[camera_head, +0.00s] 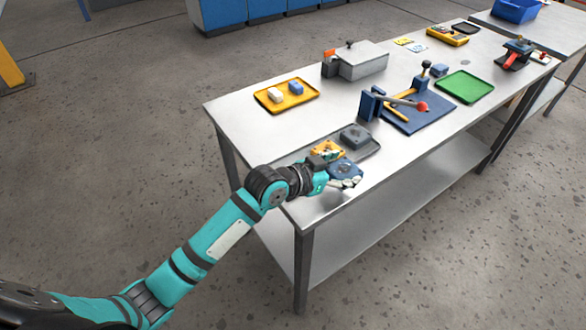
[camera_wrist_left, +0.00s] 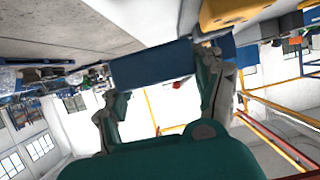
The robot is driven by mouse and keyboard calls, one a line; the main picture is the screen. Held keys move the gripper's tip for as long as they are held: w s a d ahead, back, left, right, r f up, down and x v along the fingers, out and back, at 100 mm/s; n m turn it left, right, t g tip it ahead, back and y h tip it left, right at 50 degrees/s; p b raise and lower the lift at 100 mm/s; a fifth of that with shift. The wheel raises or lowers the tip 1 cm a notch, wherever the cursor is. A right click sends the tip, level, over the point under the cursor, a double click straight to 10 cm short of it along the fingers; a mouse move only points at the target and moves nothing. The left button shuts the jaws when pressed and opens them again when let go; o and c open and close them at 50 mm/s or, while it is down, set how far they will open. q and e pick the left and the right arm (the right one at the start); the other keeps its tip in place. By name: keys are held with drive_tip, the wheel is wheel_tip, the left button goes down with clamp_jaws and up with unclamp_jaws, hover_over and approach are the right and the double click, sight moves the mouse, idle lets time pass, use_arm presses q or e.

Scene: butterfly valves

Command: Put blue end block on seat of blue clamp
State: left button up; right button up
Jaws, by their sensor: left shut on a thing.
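My left gripper (camera_head: 343,181) is at the near edge of the steel table. In the wrist view its fingers are closed on a blue block (camera_wrist_left: 150,65), which spans between them. In the head view a blue part (camera_head: 345,169) shows at the fingers, partly hidden by them. The blue clamp (camera_head: 371,104) stands farther back on a dark blue base plate (camera_head: 417,119), with a red-balled lever and an upright with a black knob. My gripper is nearer the table edge than the clamp, apart from it. My right gripper is not in view.
A grey tray (camera_head: 371,151) holds a dark grey part (camera_head: 355,136) and a yellow part (camera_head: 328,150) beside my gripper. A yellow tray (camera_head: 262,101) holds a white and a blue block. A metal box (camera_head: 362,62) and green tray (camera_head: 465,87) stand farther back.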

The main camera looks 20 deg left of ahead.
use_arm(q)
drive_tip(key=a, duration=0.7)
drive_tip(key=a+f, duration=0.1)
drive_tip(key=a, duration=0.2)
drive_tip(key=shift+w+a+p, duration=0.3)
drive_tip(key=shift+w+p, duration=0.1)
drive_tip(key=shift+a, duration=0.65)
drive_tip(key=shift+a+f, duration=0.15)
drive_tip(key=shift+f, duration=0.45)
drive_tip(key=shift+a+f, duration=0.15)
drive_tip(key=shift+f, duration=0.4)
drive_tip(key=shift+w+f, duration=0.1)
drive_tip(key=shift+f, duration=0.35)
drive_tip(key=shift+d, duration=0.1)
drive_tip(key=shift+f, duration=0.2)
drive_tip(key=o, duration=1.5)
drive_tip(key=shift+o, duration=0.2)
